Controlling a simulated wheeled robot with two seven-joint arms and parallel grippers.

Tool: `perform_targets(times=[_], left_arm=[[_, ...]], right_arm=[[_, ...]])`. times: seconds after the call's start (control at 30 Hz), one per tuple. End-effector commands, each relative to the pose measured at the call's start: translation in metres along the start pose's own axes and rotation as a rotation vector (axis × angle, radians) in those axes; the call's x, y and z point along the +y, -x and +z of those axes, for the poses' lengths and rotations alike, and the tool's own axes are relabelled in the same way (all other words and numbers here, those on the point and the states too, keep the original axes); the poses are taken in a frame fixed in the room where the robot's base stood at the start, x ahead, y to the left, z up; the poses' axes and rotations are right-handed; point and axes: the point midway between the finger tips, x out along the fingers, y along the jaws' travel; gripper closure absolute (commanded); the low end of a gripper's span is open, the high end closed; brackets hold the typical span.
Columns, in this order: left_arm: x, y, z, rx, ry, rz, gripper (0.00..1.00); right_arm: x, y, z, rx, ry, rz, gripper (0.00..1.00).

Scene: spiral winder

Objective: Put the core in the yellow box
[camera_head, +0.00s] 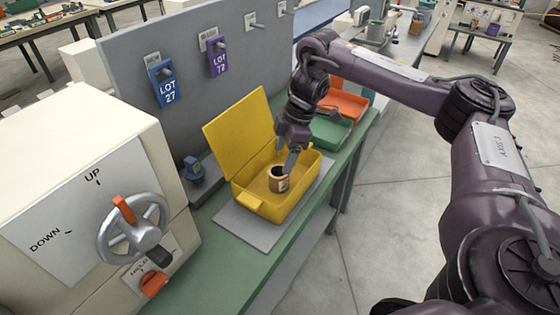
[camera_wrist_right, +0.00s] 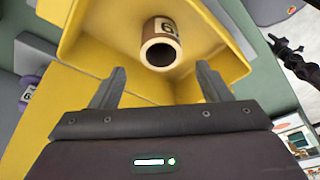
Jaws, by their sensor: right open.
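The core (camera_head: 279,180) is a short brown tube with a dark open end and a pale number label. My right gripper (camera_head: 287,158) reaches down over the box, just above the core. In the right wrist view, the gripper (camera_wrist_right: 160,70) has its fingers spread and empty, with the core (camera_wrist_right: 160,45) beyond the fingertips and clear of both. The box (camera_wrist_right: 85,43) surrounds the core there. My left gripper is not in view.
The box sits on a grey plate (camera_head: 242,234) on a green bench. Behind stands a grey panel with lot tags (camera_head: 166,90). Green (camera_head: 332,140) and orange (camera_head: 345,105) trays are beyond.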

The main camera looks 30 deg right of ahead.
Motion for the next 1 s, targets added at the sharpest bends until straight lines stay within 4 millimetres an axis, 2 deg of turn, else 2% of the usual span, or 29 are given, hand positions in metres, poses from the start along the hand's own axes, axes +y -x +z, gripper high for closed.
perform_targets(times=[0.03,0.1,0.3,1.0], left_arm=[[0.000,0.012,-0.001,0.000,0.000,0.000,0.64],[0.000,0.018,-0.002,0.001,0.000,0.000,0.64],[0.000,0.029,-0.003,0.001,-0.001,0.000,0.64],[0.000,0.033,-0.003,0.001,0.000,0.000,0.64]], right_arm=[[0.001,0.019,-0.002,0.001,-0.001,0.004,0.30],[0.001,0.031,-0.001,0.000,-0.001,0.003,0.30],[0.000,0.052,-0.001,-0.001,0.001,0.000,0.30],[0.000,0.058,-0.001,0.000,0.000,-0.001,0.30]])
